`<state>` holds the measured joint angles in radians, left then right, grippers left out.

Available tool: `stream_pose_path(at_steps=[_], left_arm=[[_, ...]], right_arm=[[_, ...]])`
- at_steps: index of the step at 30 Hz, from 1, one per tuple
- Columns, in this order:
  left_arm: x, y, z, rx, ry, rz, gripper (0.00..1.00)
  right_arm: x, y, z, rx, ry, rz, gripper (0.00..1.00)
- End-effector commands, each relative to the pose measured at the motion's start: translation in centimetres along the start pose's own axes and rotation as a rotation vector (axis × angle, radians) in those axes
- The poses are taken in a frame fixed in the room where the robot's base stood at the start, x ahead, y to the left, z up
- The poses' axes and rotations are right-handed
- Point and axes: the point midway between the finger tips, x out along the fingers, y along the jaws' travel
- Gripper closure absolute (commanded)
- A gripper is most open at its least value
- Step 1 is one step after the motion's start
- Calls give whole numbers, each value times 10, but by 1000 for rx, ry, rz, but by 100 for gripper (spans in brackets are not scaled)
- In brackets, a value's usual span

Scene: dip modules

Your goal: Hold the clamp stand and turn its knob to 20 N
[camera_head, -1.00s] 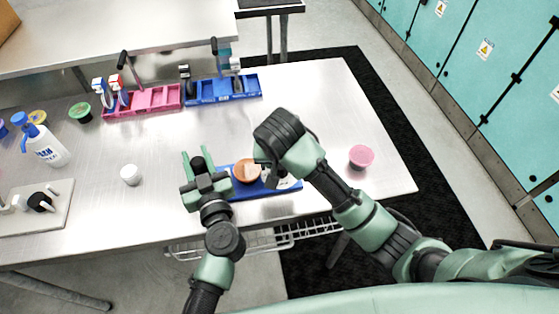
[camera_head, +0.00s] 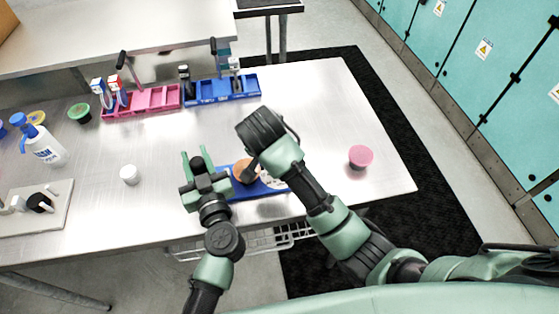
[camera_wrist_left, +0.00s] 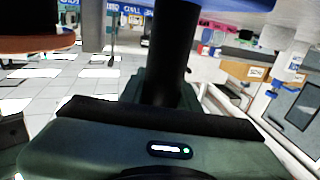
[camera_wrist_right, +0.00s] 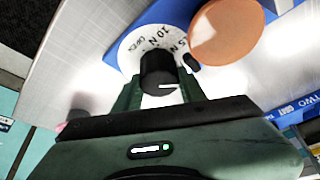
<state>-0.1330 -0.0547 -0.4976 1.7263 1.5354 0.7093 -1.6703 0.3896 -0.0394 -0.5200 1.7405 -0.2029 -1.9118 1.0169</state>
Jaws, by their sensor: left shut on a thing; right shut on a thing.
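The clamp stand has a blue base (camera_head: 240,193), an orange-brown disc (camera_head: 241,166) and a white dial (camera_head: 272,181). My left gripper (camera_head: 197,162) is shut on its black post (camera_wrist_left: 170,55), at the left end of the base. My right gripper (camera_wrist_right: 160,92) is shut on the black knob (camera_wrist_right: 158,66) in the middle of the dial (camera_wrist_right: 130,48). The 20 N mark does not show clearly.
A pink round jar (camera_head: 361,157) stands to the right. A white cap (camera_head: 130,174) and a spray bottle (camera_head: 44,146) are to the left. Pink (camera_head: 145,101) and blue (camera_head: 222,89) trays with tools lie at the back. The table between is clear.

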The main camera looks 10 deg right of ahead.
Motion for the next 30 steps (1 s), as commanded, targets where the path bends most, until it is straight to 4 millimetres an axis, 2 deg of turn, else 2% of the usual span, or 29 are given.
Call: stream_pose_path(at_steps=[5, 6, 7, 8, 23, 26, 30], left_arm=[[0, 0, 0, 0, 0, 1, 100], [0, 0, 0, 0, 0, 1, 100], [0, 0, 0, 0, 0, 1, 100], [0, 0, 0, 0, 0, 1, 100], [0, 0, 0, 0, 0, 1, 100], [0, 0, 0, 0, 0, 1, 100], [0, 0, 0, -1, 0, 1, 100]], right_arm=[[0, 0, 0, -1, 0, -1, 100], [0, 0, 0, -2, 0, -1, 48], [0, 0, 0, -2, 0, -1, 40], [0, 0, 0, -2, 0, -1, 37], [0, 0, 0, -11, 1, -4, 37], [0, 1, -1, -55, 3, -22, 37], [1, 2, -3, -197, 6, -78, 37]])
